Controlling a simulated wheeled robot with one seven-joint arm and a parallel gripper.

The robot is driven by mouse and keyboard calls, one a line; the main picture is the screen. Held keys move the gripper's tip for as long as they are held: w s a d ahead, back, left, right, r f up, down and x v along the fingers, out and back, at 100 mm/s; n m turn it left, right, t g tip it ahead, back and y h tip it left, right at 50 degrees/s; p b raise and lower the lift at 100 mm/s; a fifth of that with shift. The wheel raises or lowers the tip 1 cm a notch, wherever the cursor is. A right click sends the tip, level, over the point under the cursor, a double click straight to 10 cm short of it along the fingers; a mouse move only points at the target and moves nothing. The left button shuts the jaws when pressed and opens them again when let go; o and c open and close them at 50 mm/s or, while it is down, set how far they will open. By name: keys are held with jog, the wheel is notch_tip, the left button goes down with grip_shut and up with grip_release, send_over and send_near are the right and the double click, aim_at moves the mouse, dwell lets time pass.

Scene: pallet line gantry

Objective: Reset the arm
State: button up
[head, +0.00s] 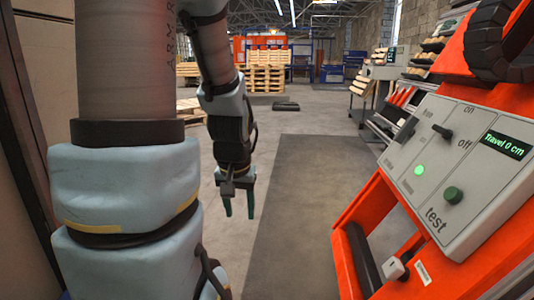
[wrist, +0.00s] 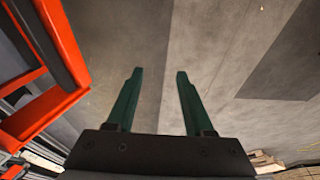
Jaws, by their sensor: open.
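My gripper (head: 239,205) hangs down at the end of my arm, left of the picture's middle in the head view. Its two green fingers are apart with nothing between them. In the wrist view the gripper (wrist: 160,85) is also open and empty, with bare grey floor beyond the fingertips. It is clear of the orange machine (head: 350,222) to the right.
A grey control panel (head: 462,172) on the machine has a lit green lamp, a green knob labelled test, a black on/off switch and a display reading "Travel 0 cm". A dark mat (head: 310,200) lies on open floor. Stacked wooden pallets (head: 266,72) stand far back.

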jog(key=s+g, duration=0.1)
jog(key=s, duration=0.3)
notch_tip(320, 180, up, 38)
jog(key=p, duration=3.8)
jog(key=shift+a+f, duration=0.15)
jog(key=shift+o, duration=0.4)
